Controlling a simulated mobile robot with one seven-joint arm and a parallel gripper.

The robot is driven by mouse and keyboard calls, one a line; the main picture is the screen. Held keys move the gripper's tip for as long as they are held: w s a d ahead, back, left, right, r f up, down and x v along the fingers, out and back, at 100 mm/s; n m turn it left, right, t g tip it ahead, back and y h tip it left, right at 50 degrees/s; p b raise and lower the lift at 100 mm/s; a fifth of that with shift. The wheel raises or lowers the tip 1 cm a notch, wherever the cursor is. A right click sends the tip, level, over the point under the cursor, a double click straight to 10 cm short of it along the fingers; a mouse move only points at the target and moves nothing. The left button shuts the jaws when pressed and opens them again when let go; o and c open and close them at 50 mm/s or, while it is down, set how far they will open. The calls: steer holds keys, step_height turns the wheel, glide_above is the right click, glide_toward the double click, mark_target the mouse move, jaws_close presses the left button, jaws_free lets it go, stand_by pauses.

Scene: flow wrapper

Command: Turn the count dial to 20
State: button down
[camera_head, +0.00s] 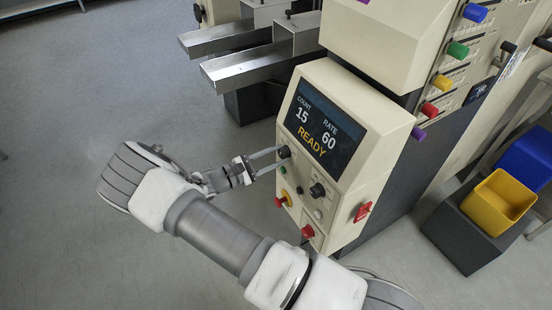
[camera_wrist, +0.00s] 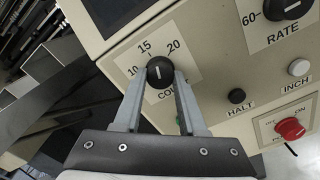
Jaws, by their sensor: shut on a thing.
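The count dial (camera_wrist: 160,72) is a round black knob with a white pointer line, on the cream panel of the machine. Its scale shows 10, 15 and 20, and the pointer stands roughly upright in the wrist view, near the 15 and 20 labels. My gripper (camera_wrist: 160,88) is shut on the dial, one finger on each side; the fingers hide part of the COUNT label. In the head view, the dial (camera_head: 284,152) is at the panel's left edge, between the fingertips of my gripper (camera_head: 280,157). The display (camera_head: 318,125) reads COUNT 15, RATE 60, READY.
The rate dial (camera_wrist: 288,8) points at 60. A black HALT button (camera_wrist: 236,96), a white INCH button (camera_wrist: 299,67) and a red knob (camera_wrist: 290,128) are nearby. A red switch (camera_head: 363,212) sticks out of the side. Metal chutes (camera_head: 245,65) stand behind; floor left is clear.

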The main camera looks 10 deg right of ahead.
steer(key=m+b, duration=0.1)
steer(key=m, duration=0.2)
steer(key=shift+f+m, duration=0.1)
steer(key=shift+m, duration=0.2)
steer(key=m+b, duration=0.1)
steer(key=m, duration=0.3)
steer(key=shift+b, duration=0.3)
steer(key=shift+m, duration=0.3)
steer(key=shift+c, duration=2.4)
jaws_free()
steer(key=p+v, duration=0.1)
steer(key=v, duration=1.6)
steer(key=shift+a, duration=0.25)
steer(key=shift+r, duration=0.2)
